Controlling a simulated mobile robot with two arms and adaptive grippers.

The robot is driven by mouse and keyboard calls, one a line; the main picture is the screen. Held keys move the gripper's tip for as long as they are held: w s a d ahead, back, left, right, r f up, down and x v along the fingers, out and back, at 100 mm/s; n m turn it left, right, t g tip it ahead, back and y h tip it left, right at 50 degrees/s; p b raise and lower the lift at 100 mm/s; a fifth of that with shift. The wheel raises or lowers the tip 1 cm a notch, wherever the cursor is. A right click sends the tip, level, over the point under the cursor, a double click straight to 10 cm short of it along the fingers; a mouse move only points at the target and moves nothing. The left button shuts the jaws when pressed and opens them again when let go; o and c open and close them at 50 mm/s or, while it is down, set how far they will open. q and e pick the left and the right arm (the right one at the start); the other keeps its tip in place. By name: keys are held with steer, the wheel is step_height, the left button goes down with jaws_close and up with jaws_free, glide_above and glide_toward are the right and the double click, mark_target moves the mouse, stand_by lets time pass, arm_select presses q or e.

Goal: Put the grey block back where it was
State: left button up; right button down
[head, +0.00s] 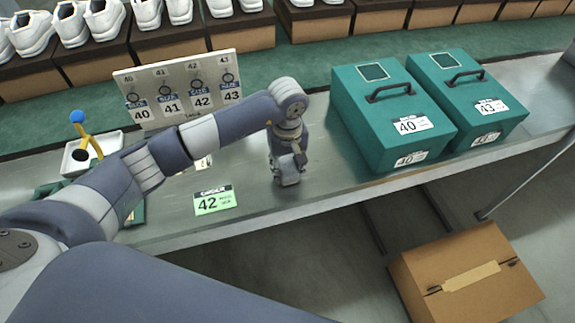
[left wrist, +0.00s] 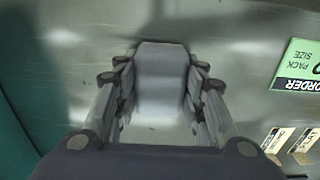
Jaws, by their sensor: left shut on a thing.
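The grey block (left wrist: 161,75) is a plain pale grey piece, seen between the fingers of my left gripper (left wrist: 160,92) in the left wrist view. The left gripper is shut on it, one finger along each side. In the head view this gripper (head: 289,168) points down at the front part of the steel bench, right of the green order card (head: 214,200) marked 42. The fingers mostly hide the block there, and I cannot tell whether it touches the bench. My right gripper is not in view.
Two green boxes, marked 40 (head: 388,120) and 43 (head: 470,98), stand right of the gripper. A size tag board (head: 180,92) stands behind my left arm. A white tray (head: 82,158) is at left. A cardboard box (head: 465,275) lies on the floor.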

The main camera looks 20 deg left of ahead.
arm_select(q)
steer(key=shift+f, duration=0.15)
steer(key=shift+f, duration=0.1)
steer(key=shift+f+b, duration=0.15)
steer(key=shift+b, duration=0.15)
steer(key=o, duration=1)
steer(key=shift+c, duration=0.2)
